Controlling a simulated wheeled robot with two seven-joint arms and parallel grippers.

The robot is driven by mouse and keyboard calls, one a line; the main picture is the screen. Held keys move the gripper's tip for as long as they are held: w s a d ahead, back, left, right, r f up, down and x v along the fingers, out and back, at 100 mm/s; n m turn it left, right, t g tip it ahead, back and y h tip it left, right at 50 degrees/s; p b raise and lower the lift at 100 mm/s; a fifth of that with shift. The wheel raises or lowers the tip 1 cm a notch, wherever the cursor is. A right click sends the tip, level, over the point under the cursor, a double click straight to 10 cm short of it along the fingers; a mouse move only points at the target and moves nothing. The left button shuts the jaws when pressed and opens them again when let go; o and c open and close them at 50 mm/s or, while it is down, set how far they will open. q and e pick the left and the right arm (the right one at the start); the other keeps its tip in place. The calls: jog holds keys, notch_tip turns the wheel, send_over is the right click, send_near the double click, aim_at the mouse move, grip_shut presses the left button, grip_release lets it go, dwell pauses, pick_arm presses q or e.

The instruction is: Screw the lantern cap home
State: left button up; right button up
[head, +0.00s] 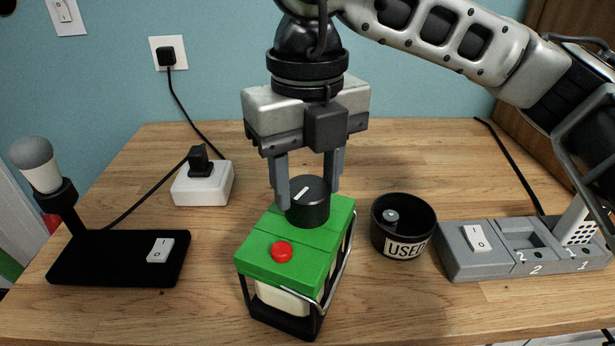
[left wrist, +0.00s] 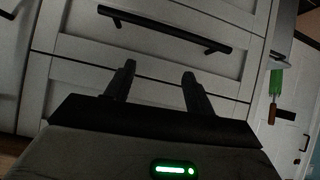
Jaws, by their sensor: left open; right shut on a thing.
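The green lantern (head: 262,264) stands on the wooden table, with a red button (head: 282,252) on its top and a wire handle at its right side. The black round lantern cap (head: 308,210), with a white line mark on top, sits at the back of the lantern's top. My right gripper (head: 308,195) points down from above and is shut on the cap, one finger on each side. Whether the cap sits fully flush cannot be told. My left gripper (left wrist: 155,85) is open and empty in the left wrist view, in front of white drawers.
A black cup labelled USED (head: 403,240) holds a small grey item, right of the lantern. A grey switch unit (head: 475,262) stands at the right. A black lamp base (head: 105,265) and white socket box (head: 203,184) stand left. A drawer handle (left wrist: 165,28) shows in the left wrist view.

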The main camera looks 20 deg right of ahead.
jog(key=shift+f, duration=0.1)
jog(key=shift+f+m+b, duration=0.1)
jog(key=shift+m+b, duration=0.4)
jog(key=shift+m, duration=1)
jog(key=shift+f+m+b, duration=0.1)
jog(key=shift+m+b, duration=0.55)
jog(key=shift+m, duration=0.75)
